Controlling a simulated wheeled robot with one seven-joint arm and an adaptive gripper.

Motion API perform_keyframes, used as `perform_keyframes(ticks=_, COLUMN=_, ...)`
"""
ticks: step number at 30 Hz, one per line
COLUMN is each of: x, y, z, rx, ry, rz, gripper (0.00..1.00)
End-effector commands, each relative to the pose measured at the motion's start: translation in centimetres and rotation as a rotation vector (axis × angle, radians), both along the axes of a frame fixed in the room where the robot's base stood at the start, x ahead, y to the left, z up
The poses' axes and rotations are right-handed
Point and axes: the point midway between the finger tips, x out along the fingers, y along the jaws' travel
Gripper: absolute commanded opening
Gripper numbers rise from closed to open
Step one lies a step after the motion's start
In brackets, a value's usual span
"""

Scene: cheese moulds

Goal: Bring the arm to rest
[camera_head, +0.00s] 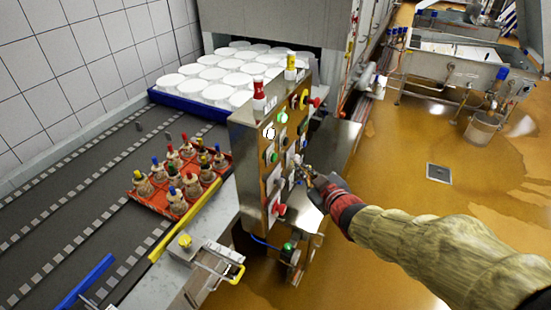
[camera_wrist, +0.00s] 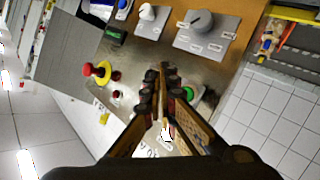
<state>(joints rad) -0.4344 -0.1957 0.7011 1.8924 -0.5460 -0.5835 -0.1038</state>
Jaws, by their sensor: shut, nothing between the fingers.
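My gripper (camera_head: 309,178) is at the front of the metal control panel (camera_head: 246,150) in the head view, close to its lower right buttons. My arm reaches in from the lower right, covered in a tan sleeve with a red and black cuff. In the wrist view my gripper (camera_wrist: 163,80) is shut and empty, its fingertips together in front of the panel face (camera_wrist: 135,70). A green button (camera_wrist: 188,93) shows just right of the fingertips, and a red knob on a yellow base (camera_wrist: 97,70) to the left. Whether the fingers touch the panel I cannot tell.
A red crate (camera_head: 152,203) of bottles with coloured caps stands on the dark conveyor (camera_head: 95,185). A blue tray (camera_head: 190,103) holds several white round moulds behind it. A metal sink (camera_head: 445,72) and a bucket (camera_head: 483,130) stand at the back right. The wet brown floor (camera_head: 400,190) is mostly clear.

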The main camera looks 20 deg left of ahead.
Motion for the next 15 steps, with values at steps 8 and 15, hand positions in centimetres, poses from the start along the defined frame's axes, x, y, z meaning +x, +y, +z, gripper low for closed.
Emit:
perform_keyframes(ticks=8, x=0.0, y=0.0, z=0.0, rx=0.0, ry=0.0, rz=0.0, gripper=0.0)
perform_keyframes(ticks=15, x=-0.3, y=-2.7, z=-4.4, rx=-0.091, ry=0.137, rz=-0.087, gripper=0.0)
